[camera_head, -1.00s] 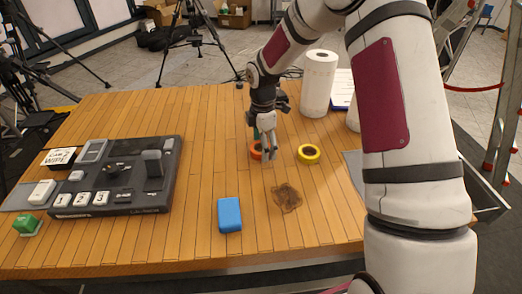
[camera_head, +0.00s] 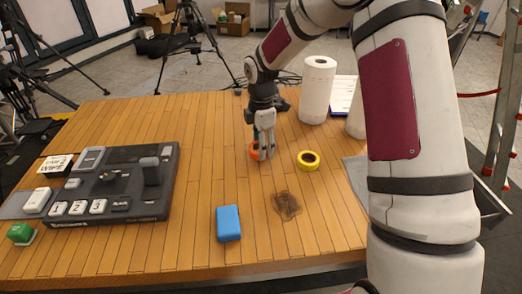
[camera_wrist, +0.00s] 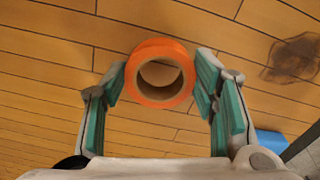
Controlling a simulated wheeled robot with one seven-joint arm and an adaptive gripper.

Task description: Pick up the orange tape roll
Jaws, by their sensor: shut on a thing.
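The orange tape roll (camera_wrist: 160,73) is between the two teal-padded fingers of my gripper (camera_wrist: 158,85) in the wrist view, with its round hole facing the camera. The fingers are shut on its outer sides. In the head view my gripper (camera_head: 262,152) points down at the table, and the orange tape roll (camera_head: 254,150) shows partly behind the fingers. I cannot tell whether the roll still touches the table.
A yellow tape roll (camera_head: 308,160) lies close to the right. A blue block (camera_head: 228,223) and a dark stain (camera_head: 286,204) are nearer the front. A black control panel (camera_head: 117,185) is at left. A paper towel roll (camera_head: 317,90) stands behind.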

